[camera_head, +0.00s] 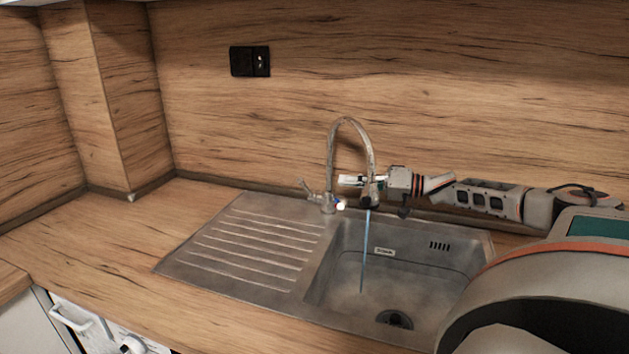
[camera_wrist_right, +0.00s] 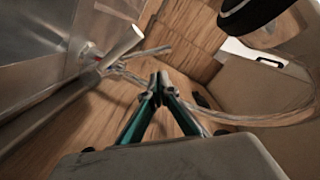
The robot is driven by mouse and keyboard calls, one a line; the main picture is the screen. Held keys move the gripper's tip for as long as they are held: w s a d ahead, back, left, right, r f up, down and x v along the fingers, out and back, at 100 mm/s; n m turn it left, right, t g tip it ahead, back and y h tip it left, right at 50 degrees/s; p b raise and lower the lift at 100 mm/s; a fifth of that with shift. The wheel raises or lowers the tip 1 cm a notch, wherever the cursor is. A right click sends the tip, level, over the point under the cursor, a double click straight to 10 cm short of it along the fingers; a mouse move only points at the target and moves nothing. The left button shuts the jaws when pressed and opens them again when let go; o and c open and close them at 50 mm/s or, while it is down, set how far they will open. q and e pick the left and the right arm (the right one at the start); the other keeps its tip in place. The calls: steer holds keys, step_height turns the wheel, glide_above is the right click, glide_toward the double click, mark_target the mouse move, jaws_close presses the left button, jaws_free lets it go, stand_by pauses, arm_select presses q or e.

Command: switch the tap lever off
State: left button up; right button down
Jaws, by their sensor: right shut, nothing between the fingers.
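The tap (camera_head: 331,160) is a metal gooseneck at the back of the sink, with a thin blue stream of water (camera_head: 364,250) running from its spout into the basin. Its lever (camera_head: 305,186) sticks up and to the left from the tap base. My right gripper (camera_head: 345,180) reaches in from the right, by the tap's spout and to the right of the lever. In the right wrist view its green fingers (camera_wrist_right: 160,77) meet at the tips and hold nothing. A pale metal cylinder (camera_wrist_right: 122,47), apparently the lever, shows left of the fingertips, apart from them. My left gripper is not in view.
The steel sink (camera_head: 180,265) has a ribbed drainboard at left and a basin with a dark drain (camera_head: 394,319) at right. The wooden splashback (camera_head: 420,100) rises close behind the tap and carries a black socket (camera_head: 250,61). The left worktop (camera_head: 100,240) is clear.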

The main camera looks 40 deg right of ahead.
mark_target(309, 189)
steer(key=shift+w+a+f+b, duration=0.2)
steer(key=shift+w+b, duration=0.15)
arm_select(q)
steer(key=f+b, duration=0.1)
steer(key=b, duration=0.1)
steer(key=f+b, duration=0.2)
steer(key=b, duration=0.1)
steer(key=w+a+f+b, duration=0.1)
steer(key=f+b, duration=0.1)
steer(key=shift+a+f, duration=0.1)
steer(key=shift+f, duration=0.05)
arm_select(e)
steer(key=x, duration=0.8)
steer(key=shift+w+a+r, duration=0.2)
steer(key=shift+w, duration=0.1)
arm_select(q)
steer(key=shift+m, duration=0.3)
